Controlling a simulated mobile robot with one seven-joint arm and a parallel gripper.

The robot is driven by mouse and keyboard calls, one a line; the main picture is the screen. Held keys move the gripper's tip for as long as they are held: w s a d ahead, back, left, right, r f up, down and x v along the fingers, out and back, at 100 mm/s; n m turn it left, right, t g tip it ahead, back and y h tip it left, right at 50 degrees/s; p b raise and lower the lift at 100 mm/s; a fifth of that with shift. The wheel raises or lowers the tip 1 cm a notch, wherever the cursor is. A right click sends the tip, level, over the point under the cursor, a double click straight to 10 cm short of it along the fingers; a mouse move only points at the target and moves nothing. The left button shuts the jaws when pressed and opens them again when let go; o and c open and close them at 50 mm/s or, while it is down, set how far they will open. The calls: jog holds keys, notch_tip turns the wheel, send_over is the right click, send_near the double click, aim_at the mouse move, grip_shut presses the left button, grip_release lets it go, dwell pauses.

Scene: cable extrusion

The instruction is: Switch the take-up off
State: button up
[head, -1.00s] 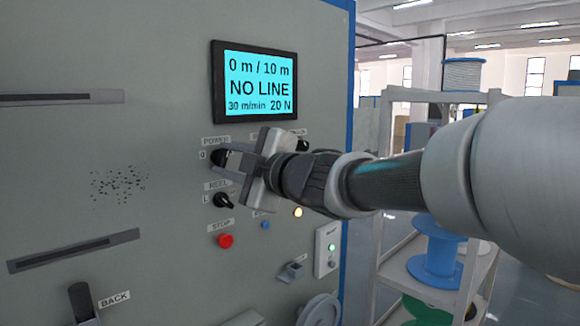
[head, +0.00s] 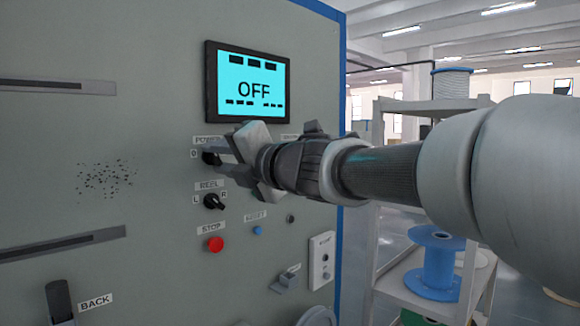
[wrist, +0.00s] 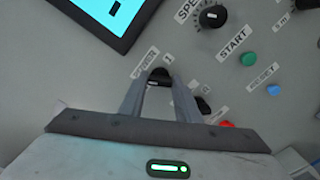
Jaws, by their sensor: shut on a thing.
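The take-up's grey panel (head: 150,130) fills the left of the head view. Its cyan screen (head: 252,84) reads OFF. The black POWER knob (head: 211,158) is below the screen, beside a 0 mark. It also shows in the wrist view (wrist: 159,77), between my fingertips. My gripper (head: 212,157) is shut on the POWER knob, reaching in from the right. The gripper is turned about its own axis and hides part of the knob and the POWER label.
Below are the REEL knob (head: 214,201), the red STOP button (head: 215,244) and the blue RESET button (head: 258,231). In the wrist view a green START button (wrist: 248,59) and a SPEED dial (wrist: 212,17) show. A shelf with a blue spool (head: 435,262) stands at right.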

jog(key=shift+n+b, duration=0.6)
jog(key=shift+n, duration=1)
jog(key=o, duration=1)
jog(key=shift+o, duration=0.2)
jog(key=shift+s+d, duration=0.1)
jog(key=p+v, duration=0.2)
jog(key=v, duration=1.5)
jog(key=shift+s+d, duration=0.1)
